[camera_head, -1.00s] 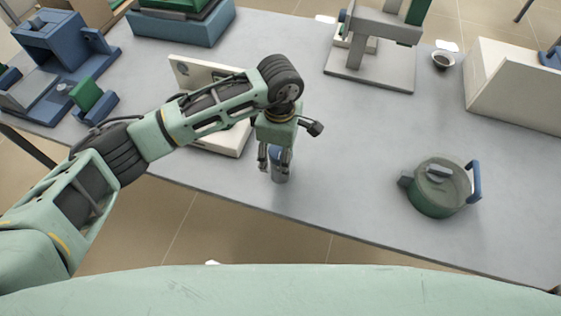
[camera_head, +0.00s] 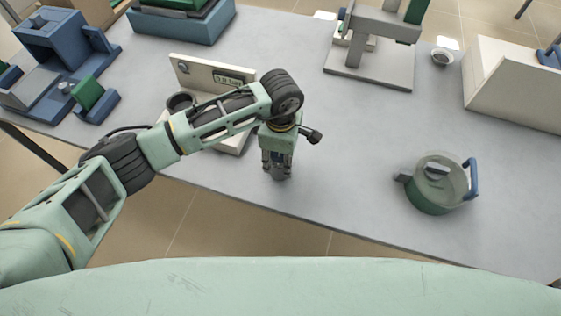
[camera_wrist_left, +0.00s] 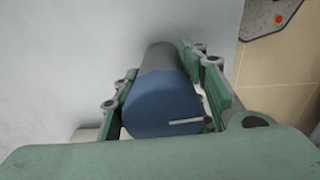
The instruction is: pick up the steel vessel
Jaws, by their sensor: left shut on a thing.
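The steel vessel (camera_wrist_left: 162,100) shows in the left wrist view as a grey cylinder with a blue end, between the two fingers of my left gripper (camera_wrist_left: 165,95). In the head view my left gripper (camera_head: 278,168) points down near the table's front edge, shut on the vessel (camera_head: 279,172). Most of the vessel is hidden there by the fingers. I cannot tell whether its base still touches the table. My right gripper is not in view.
A green pot with a blue handle (camera_head: 436,185) stands to the right on the grey table (camera_head: 340,190). A cream device with a display (camera_head: 210,72) is behind my left arm. A stand (camera_head: 370,65) and a small cup (camera_head: 442,56) are at the back.

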